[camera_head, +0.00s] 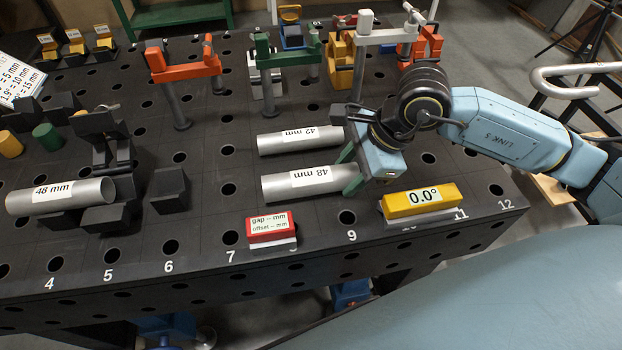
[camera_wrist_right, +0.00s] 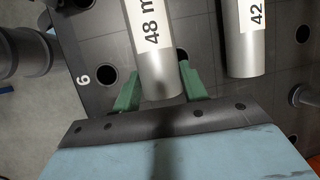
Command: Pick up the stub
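A grey tube stub labelled 48 mm (camera_head: 311,184) lies on the dark table, with a stub labelled 42 mm (camera_head: 295,140) parallel behind it. Another stub labelled 48 mm (camera_head: 60,195) lies at the left against black blocks. My right gripper (camera_head: 349,168) is at the right end of the middle 48 mm stub. In the right wrist view its green fingers (camera_wrist_right: 160,78) straddle that stub (camera_wrist_right: 158,50), one on each side. They look open around it, though contact at the tips is hard to judge. The 42 mm stub (camera_wrist_right: 250,45) lies beside it there. My left gripper is not in view.
A yellow 0.0° block (camera_head: 420,200) and a red gap/offset block (camera_head: 270,228) stand at the table's front edge. Orange (camera_head: 184,70) and green (camera_head: 285,57) bridge-like frames stand behind. A black block (camera_head: 169,190) lies left of the stubs. The table is perforated with holes.

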